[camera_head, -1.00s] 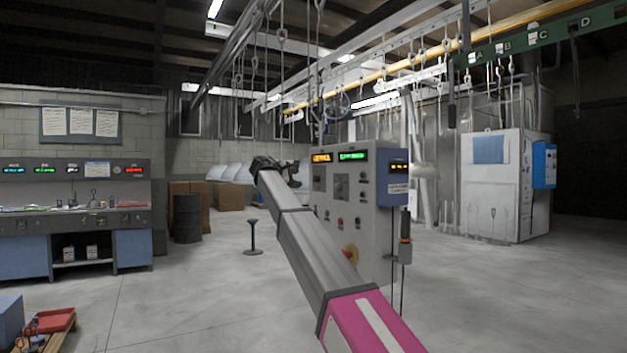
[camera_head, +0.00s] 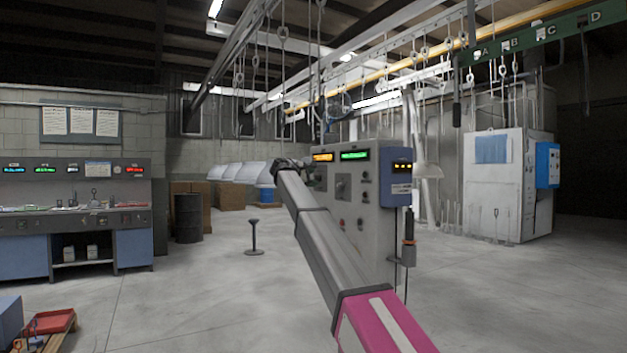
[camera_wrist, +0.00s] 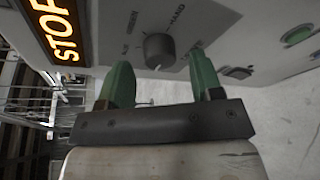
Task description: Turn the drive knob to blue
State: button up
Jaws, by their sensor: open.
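The drive control panel (camera_head: 376,225) is a grey upright cabinet with an orange and a green display. In the wrist view a round dark-grey knob (camera_wrist: 158,50) sits on a dark plate with several labels around it; one reads HAND, the others are hard to read. My gripper (camera_wrist: 162,78) is open, its green fingers apart below the knob, with no visible contact. In the head view my gripper (camera_head: 291,164) is at the panel's left edge, its fingers mostly hidden. Which label the knob points to is unclear.
The orange STOP display (camera_wrist: 58,32) lies left of the knob, and a green button (camera_wrist: 298,35) right. A black stand (camera_head: 253,238) is left of my arm. A handheld device (camera_head: 408,240) hangs at the panel's right side.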

jog(key=shift+w+d+f, duration=0.15)
jog(key=shift+w+d, duration=0.2)
jog(key=shift+d, duration=0.05)
jog(key=c, duration=0.9)
jog(key=m+t, duration=0.1)
jog(key=m, duration=0.1)
jog(key=m+t, duration=0.1)
jog(key=m, duration=0.1)
jog(key=shift+s+f+m, duration=0.1)
jog(key=shift+f+m, duration=0.1)
jog(key=shift+m, duration=0.2)
jog(key=m+t+h, duration=0.1)
jog(key=m, duration=0.4)
jog(key=shift+f+m, duration=0.1)
jog(key=shift+m, duration=0.5)
